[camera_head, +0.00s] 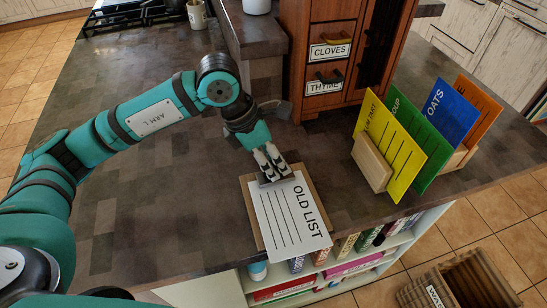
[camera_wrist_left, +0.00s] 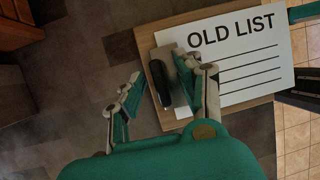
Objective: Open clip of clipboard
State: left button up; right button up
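A clipboard (camera_head: 248,215) with a brown board lies near the counter's front edge, holding a white sheet (camera_head: 285,225) marked OLD LIST. The board (camera_wrist_left: 145,38) and sheet (camera_wrist_left: 250,55) also show in the left wrist view. At the board's end is the clip, with a dark bar (camera_wrist_left: 159,84) and a grey part partly hidden by a finger. My left gripper (camera_head: 268,176) is over this clip end. In the left wrist view its fingers (camera_wrist_left: 160,75) are apart, with the dark bar seen between them. I cannot tell whether they touch the clip.
A wooden cabinet (camera_head: 335,60) with drawers labelled CLOVES and THYME stands behind the clipboard. Coloured dividers (camera_head: 393,150) in a wooden holder stand to the right. A waste basket (camera_head: 460,282) is on the floor below. The counter left of the clipboard is clear.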

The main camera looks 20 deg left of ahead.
pick_arm(q)
grip_shut()
jog(key=shift+w, duration=0.1)
dwell(0.4)
jog(key=g+h+b, duration=0.1)
jog(key=w+a+n+g+h, duration=0.1)
jog(key=g, duration=0.1)
jog(key=shift+w+f+h+b, duration=0.15)
jog(key=shift+h+b, duration=0.25)
jog(key=shift+w+a+f+n+g+h+b, duration=0.15)
jog(key=shift+w+n+g+h+b, duration=0.1)
jog(key=shift+g+h+b, duration=0.4)
jog(key=shift+w+a+f+n+g+h+b, duration=0.15)
jog(key=shift+g+h, duration=0.3)
jog(key=shift+g, duration=0.5)
jog(key=shift+r, duration=0.1)
grip_release()
